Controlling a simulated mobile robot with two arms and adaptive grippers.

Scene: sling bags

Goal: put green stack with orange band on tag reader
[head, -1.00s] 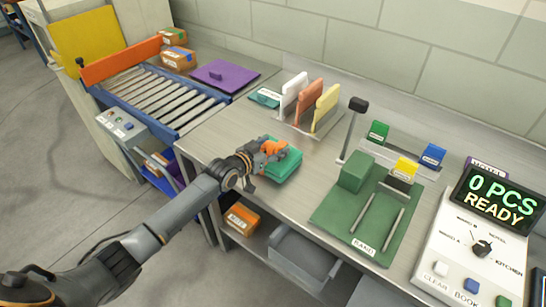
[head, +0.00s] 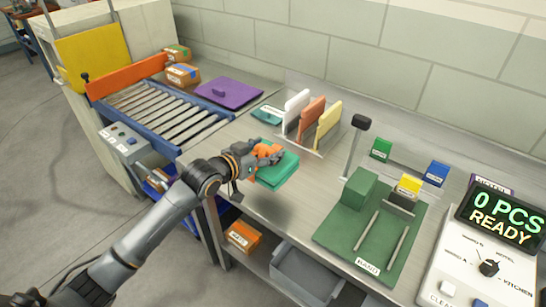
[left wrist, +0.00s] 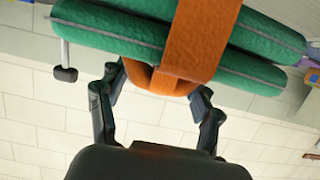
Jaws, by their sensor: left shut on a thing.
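The green stack (head: 281,172) has an orange band (head: 267,151) around it. My left gripper (head: 262,158) is shut on it at the band and holds it above the steel table, with a shadow below. In the left wrist view the green stack (left wrist: 110,32) spans the top, and the orange band (left wrist: 202,38) loops down between my fingers (left wrist: 157,84). The console (head: 486,262) at the right has a screen (head: 507,217) reading "0 PCS READY"; I cannot tell whether it is the tag reader. My right gripper is not in view.
A green board (head: 335,243) with a green block (head: 357,187) and two rails lies right of the stack. A dark-headed post (head: 361,122) stands behind it. White, orange and yellow upright panels (head: 312,119) stand at the back. A roller conveyor (head: 165,110) is left.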

